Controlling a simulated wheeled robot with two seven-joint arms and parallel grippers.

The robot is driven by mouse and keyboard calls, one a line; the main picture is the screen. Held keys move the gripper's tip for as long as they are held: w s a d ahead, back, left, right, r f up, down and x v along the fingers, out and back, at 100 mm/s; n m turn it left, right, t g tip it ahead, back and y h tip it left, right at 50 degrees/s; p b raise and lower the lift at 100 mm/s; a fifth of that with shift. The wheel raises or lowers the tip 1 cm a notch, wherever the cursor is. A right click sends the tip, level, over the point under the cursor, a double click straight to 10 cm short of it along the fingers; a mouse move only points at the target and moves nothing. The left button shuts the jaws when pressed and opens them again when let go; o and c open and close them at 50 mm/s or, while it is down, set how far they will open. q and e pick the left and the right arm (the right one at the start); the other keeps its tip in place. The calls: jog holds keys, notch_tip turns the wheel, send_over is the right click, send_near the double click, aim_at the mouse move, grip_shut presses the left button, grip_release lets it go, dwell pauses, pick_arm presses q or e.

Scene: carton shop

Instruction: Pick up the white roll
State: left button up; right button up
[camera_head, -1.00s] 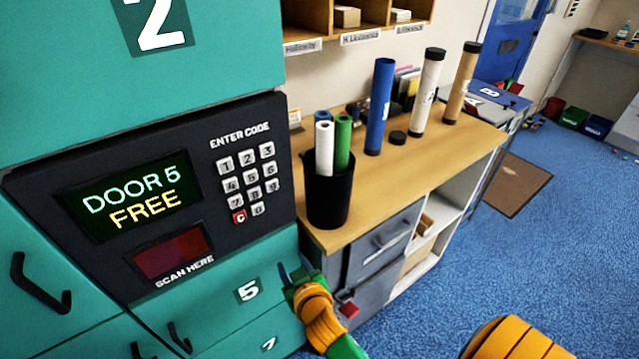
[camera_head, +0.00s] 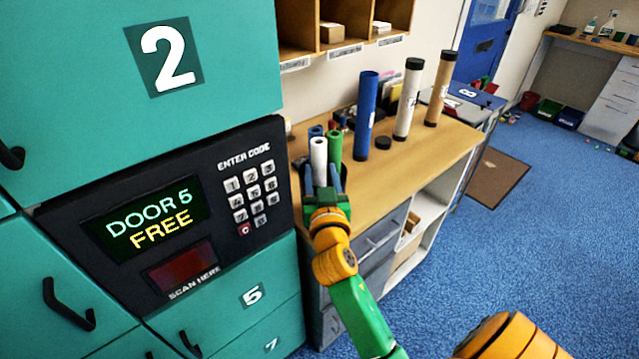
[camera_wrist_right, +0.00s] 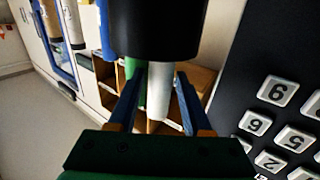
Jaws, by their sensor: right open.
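The white roll (camera_head: 319,156) stands upright in a black cup with green and blue rolls; it also shows in the right wrist view (camera_wrist_right: 172,88). In the head view the cup is mostly hidden behind my right gripper (camera_head: 322,178); the wrist view shows the cup (camera_wrist_right: 155,30) at the top. My left gripper is not in view.
A teal locker with a keypad panel (camera_head: 190,205) stands close on the left. On the wooden counter (camera_head: 425,155) are a blue tube (camera_head: 367,115), a white tube (camera_head: 408,100), a brown tube (camera_head: 440,88) and a black cap (camera_head: 384,142). Blue floor lies open at right.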

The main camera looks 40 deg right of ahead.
jog(key=shift+w+d, duration=0.1)
jog(key=shift+w, duration=0.1)
jog(key=shift+s, duration=0.1)
jog(key=shift+c, duration=0.4)
grip_shut()
jog(key=shift+r, duration=0.1)
